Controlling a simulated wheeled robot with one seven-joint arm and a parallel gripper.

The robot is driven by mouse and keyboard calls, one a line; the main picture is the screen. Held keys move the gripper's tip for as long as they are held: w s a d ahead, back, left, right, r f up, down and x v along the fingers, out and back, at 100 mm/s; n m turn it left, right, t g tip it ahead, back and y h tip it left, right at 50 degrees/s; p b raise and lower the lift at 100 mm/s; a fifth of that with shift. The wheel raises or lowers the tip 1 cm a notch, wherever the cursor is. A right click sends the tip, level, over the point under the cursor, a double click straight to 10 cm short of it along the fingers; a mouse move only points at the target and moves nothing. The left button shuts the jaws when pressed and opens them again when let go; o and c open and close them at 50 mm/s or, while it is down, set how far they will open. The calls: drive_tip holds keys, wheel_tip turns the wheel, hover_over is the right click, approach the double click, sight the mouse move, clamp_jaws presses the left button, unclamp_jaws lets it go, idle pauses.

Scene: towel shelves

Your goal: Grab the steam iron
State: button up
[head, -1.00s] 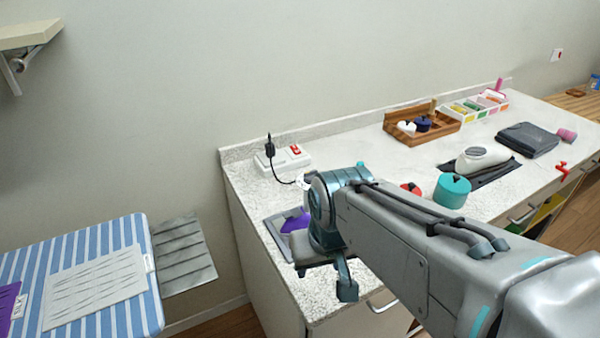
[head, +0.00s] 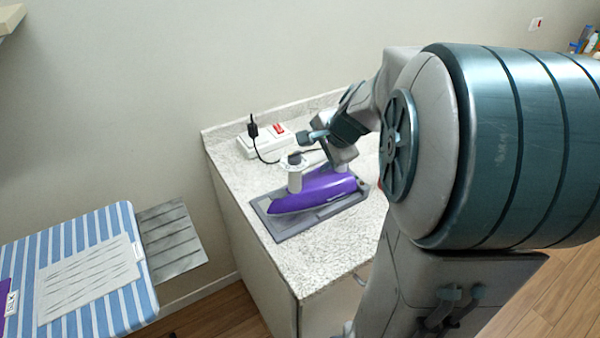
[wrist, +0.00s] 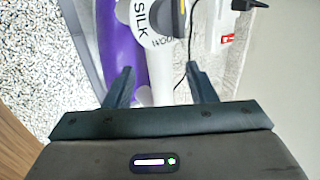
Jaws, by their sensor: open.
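The steam iron (head: 310,190) is purple with a pale handle and a grey dial, and lies on a grey rest mat (head: 285,226) at the near left end of the counter. In the wrist view the purple body (wrist: 120,45) and the white handle with its dial (wrist: 155,60) fill the upper middle. My gripper (wrist: 160,85) is open, its two dark fingers on either side of the white handle's lower part. In the head view my gripper (head: 325,150) is over the iron's back part and hides some of it. Whether the fingers touch it I cannot tell.
A white power strip (head: 266,140) with a red switch and a black plug (head: 252,128) is behind the iron, and a black cord runs toward the iron. A striped ironing board (head: 85,255) is at the left. My arm hides most of the right side of the counter.

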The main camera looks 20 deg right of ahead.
sight(312, 161)
drive_tip(key=shift+x, duration=3.05)
clamp_jaws()
drive_tip(key=shift+r, duration=0.1)
